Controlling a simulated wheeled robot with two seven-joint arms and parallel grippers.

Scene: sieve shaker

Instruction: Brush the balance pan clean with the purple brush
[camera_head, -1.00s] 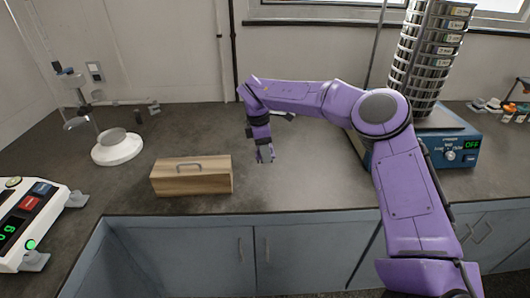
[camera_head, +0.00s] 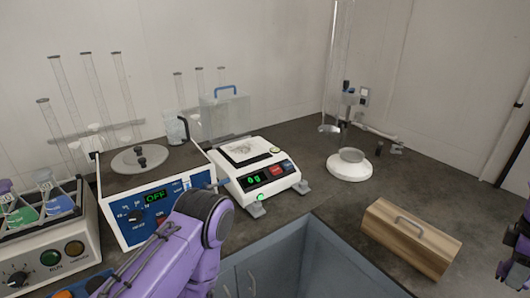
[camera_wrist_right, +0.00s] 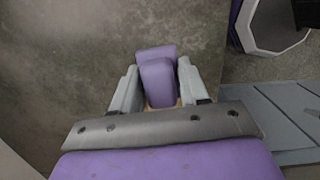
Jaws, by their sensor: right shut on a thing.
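The balance (camera_head: 258,172) stands left of centre in the head view, its display reading 0 g. Its square pan (camera_head: 243,150) has dark marks or grains on a pale top; I cannot tell which. My right gripper (camera_head: 514,272) shows at the right edge of the head view, beyond the wooden box and apart from the balance. In the right wrist view its grey fingers (camera_wrist_right: 157,88) are shut on a purple block-like piece, the purple brush (camera_wrist_right: 156,72); its bristles are not clear. My left arm shows at the bottom, but its gripper is out of view.
A wooden box with a handle (camera_head: 410,238) stands between the right gripper and balance. A white round-based stand (camera_head: 349,168) is behind. A clear cover with blue handle (camera_head: 226,112) is behind the balance. A blue-fronted device (camera_head: 150,215) stands left. Bench around the box is clear.

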